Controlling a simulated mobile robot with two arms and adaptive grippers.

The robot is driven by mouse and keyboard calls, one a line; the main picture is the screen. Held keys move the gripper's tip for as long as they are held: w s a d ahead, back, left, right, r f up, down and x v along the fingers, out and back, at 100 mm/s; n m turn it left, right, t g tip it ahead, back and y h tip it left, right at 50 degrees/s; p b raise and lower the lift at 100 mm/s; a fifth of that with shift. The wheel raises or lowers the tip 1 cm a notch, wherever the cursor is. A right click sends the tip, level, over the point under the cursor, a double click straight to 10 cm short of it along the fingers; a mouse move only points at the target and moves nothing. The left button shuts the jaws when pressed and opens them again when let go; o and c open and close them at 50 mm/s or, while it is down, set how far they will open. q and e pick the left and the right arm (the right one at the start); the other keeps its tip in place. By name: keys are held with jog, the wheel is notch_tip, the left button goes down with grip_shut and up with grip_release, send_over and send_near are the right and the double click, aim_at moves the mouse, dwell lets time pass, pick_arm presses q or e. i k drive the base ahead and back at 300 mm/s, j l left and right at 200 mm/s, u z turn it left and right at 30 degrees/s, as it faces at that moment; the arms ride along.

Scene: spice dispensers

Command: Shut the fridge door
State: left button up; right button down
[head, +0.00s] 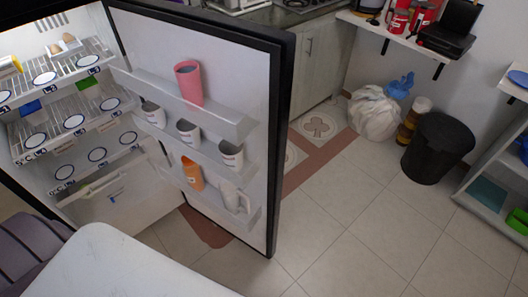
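The fridge door (205,45) stands wide open in the middle of the head view, its white inner side and black edge showing. Its shelves hold a pink cup (188,82), several white cups, an orange bottle (193,174) and a white jug (234,196). The lit fridge interior (85,100) is on the left, with white shelves and several round items. Neither of my grippers is in view. The outer face of the door is hidden.
A white surface (120,268) with a rounded corner lies at the bottom left, below the door. Tiled floor (345,215) is clear to the right. A black bin (437,148), white bag (375,112) and shelf rack (490,210) stand further right.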

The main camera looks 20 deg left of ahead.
aim_at(246, 68)
jog(key=i+l+z, duration=0.75)
jog(key=z, duration=0.15)
jog(key=i+u, duration=0.4)
jog(key=i+l+u, duration=0.25)
jog(key=i+u, duration=0.15)
jog(key=i+j+u, duration=0.1)
jog(key=u, duration=0.4)
jog(key=i+u, duration=0.2)
jog(key=u, duration=0.3)
jog(key=i+u, duration=0.15)
jog(key=u, duration=0.35)
jog(key=i+l+u, duration=0.15)
jog(key=u, duration=0.35)
jog(key=i+l+u, duration=0.15)
jog(key=u, duration=0.35)
jog(key=i+l+u, duration=0.15)
jog(key=u, duration=0.25)
jog(key=i+l+u, duration=0.2)
jog(key=u, duration=0.2)
jog(key=i, duration=0.05)
